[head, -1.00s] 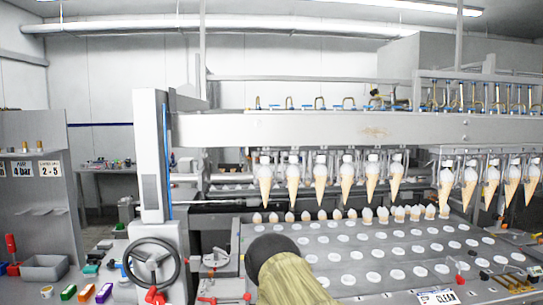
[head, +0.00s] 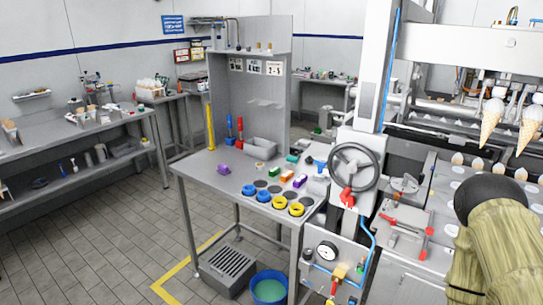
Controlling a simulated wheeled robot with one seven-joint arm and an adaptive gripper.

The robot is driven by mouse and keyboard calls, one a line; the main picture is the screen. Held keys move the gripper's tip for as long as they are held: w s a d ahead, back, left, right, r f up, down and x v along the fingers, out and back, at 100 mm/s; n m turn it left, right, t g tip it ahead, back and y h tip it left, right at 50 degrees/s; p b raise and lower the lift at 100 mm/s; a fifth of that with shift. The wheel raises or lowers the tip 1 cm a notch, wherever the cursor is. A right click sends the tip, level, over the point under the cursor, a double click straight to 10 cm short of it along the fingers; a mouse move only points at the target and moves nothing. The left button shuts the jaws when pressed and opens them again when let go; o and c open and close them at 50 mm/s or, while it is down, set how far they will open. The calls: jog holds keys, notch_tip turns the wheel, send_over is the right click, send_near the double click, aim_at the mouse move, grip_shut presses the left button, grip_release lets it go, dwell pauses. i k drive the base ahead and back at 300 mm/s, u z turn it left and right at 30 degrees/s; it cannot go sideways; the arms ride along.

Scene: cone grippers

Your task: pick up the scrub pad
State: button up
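I cannot single out the scrub pad for certain. Small coloured items lie on the grey workbench (head: 214,172): a green block (head: 274,172), an orange-yellow block (head: 287,176), a purple block (head: 300,181) and a small teal item (head: 292,158). They are too small to tell their material. My arm (head: 495,250), with a dark rounded joint and a tan cover, shows at the lower right, apart from the bench. My gripper is not in view.
Blue rings (head: 249,190) and yellow rings (head: 296,209) lie at the bench's front. A grey bin (head: 262,150) stands behind. A handwheel (head: 353,167) and the cone machine are to the right. A blue bucket (head: 269,288) and grey crate (head: 228,268) stand below. Floor at left is clear.

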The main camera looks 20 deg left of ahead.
aim_at(223, 169)
jog(key=u, duration=0.5)
jog(key=i, duration=0.5)
jog(key=u, duration=1.1)
jog(key=i, duration=0.65)
jog(key=u, duration=0.15)
